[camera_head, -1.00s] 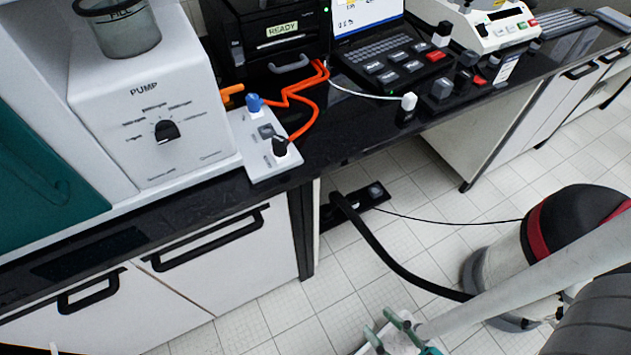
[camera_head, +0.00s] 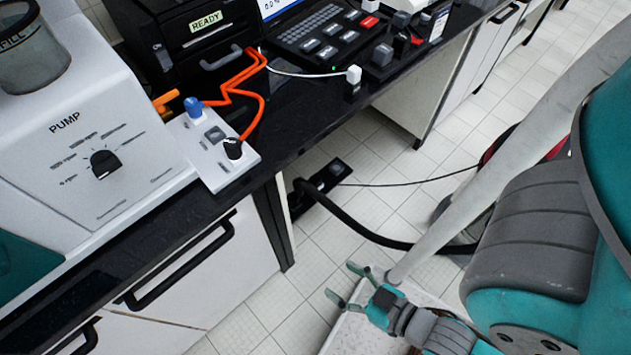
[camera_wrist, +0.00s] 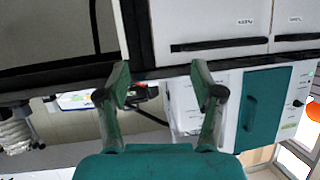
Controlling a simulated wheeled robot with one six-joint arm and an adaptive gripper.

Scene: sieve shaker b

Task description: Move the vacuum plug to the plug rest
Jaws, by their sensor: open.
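No plug is labelled as the vacuum plug. A thin black cord (camera_head: 420,183) runs from the vacuum cleaner (camera_head: 492,150) to a dark socket strip (camera_head: 305,196) on the floor under the bench, where a small grey piece (camera_head: 338,168) sits at its far end. On the bench a white plate (camera_head: 217,170) holds a blue-topped plug (camera_head: 194,108) and a black-topped plug (camera_head: 233,148). I cannot tell which part is the plug rest. My gripper (camera_head: 346,283) is open and empty, low, in front of and apart from the strip. It also shows in the wrist view (camera_wrist: 160,88).
The pump (camera_head: 95,150) stands on the black bench, with orange cables (camera_head: 240,85) behind the plate. A white plug (camera_head: 353,75) with a white cord stands near the bench edge. A black hose (camera_head: 360,228) crosses the floor. White cabinets (camera_head: 180,285) stand at left.

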